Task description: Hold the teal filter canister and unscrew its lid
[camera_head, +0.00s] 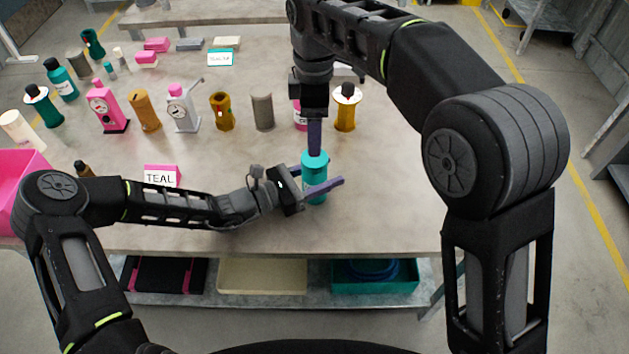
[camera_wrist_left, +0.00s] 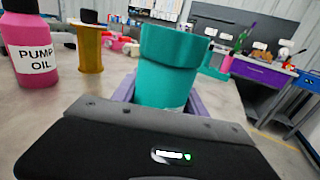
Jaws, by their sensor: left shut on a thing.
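The teal filter canister (camera_head: 315,168) stands upright near the front of the table. In the left wrist view the canister (camera_wrist_left: 167,85) has a wider teal upper part, which looks like its lid (camera_wrist_left: 174,46). My left gripper (camera_head: 322,188) comes in from the left, low and level, with its purple fingers shut around the canister's body. My right gripper (camera_head: 314,150) points straight down, and its purple fingertips overlap the canister's top edge in the head view. No right finger shows over the lid in the left wrist view, so I cannot tell whether they touch or how far they are parted.
Bottles, pumps and cylinders stand in a row behind, including a yellow spool-shaped part (camera_head: 346,107). A pink bin (camera_head: 22,185) is at the left edge. The table right of the canister is clear.

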